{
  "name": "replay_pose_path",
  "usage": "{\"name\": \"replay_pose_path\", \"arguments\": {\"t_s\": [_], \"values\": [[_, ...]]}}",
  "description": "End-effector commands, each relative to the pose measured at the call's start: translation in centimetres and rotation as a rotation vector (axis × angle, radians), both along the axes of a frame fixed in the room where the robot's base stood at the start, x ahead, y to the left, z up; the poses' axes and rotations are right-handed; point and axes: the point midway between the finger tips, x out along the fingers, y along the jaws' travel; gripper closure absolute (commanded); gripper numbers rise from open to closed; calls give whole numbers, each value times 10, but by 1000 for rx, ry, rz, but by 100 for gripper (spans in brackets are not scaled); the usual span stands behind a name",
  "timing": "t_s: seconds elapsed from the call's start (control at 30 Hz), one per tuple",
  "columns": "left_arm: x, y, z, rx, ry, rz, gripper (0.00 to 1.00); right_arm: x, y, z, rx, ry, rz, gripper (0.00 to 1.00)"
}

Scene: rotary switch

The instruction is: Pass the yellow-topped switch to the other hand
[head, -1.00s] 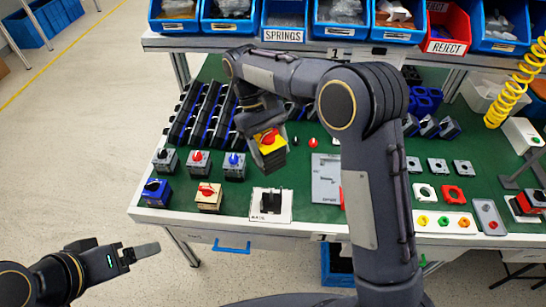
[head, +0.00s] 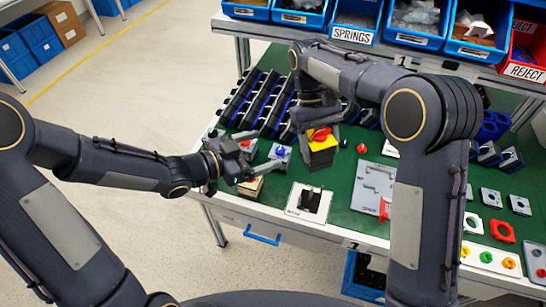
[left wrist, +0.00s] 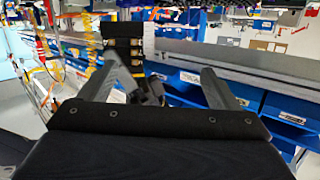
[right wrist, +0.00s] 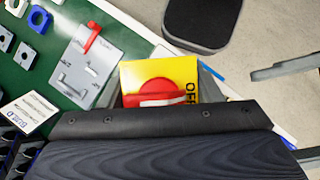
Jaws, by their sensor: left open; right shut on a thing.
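The yellow-topped switch (head: 321,150) has a red knob on a yellow plate and a dark body. My right gripper (head: 318,126) is shut on it and holds it above the bench's left part. In the right wrist view the yellow plate (right wrist: 182,72) shows the red knob and "OFF" lettering between the fingers. My left gripper (head: 274,153) is open and empty, to the left of the switch and apart from it. In the left wrist view a dark block with brass-coloured terminals (left wrist: 123,50), seemingly the switch's body, appears beyond the left fingertip, off centre.
The green bench (head: 338,222) has a black switch on a white plate (head: 309,202) below the held switch. Other switches stand under my left gripper, including a blue-knobbed one (head: 281,152). A grey panel (head: 372,186) lies to the right. Blue bins (head: 354,20) line the back.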

Motion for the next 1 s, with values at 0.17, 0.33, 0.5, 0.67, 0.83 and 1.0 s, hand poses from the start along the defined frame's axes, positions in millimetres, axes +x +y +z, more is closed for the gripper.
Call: {"name": "replay_pose_path", "arguments": {"t_s": [0.17, 0.33, 0.5, 0.67, 0.83, 1.0], "values": [[-19, -29, 0, -155, -33, -155, 16, 0, 0, 1, 0, -1, 0, 72], [-24, -40, 3, -206, -46, -202, 16, 0, 0, 1, 0, -1, 0, 72], [-16, -62, 4, -208, -48, -206, 16, 0, 0, 0, 0, -1, 0, 72], [-5, -91, 3, -206, -46, -205, 16, 0, 0, 0, 0, -1, 0, 72], [7, -119, 3, -206, -46, -203, 16, 0, 0, 1, 0, -1, 0, 72], [16, -138, 3, -204, -47, -201, 16, 0, 0, 1, 0, -1, 0, 72]]}}
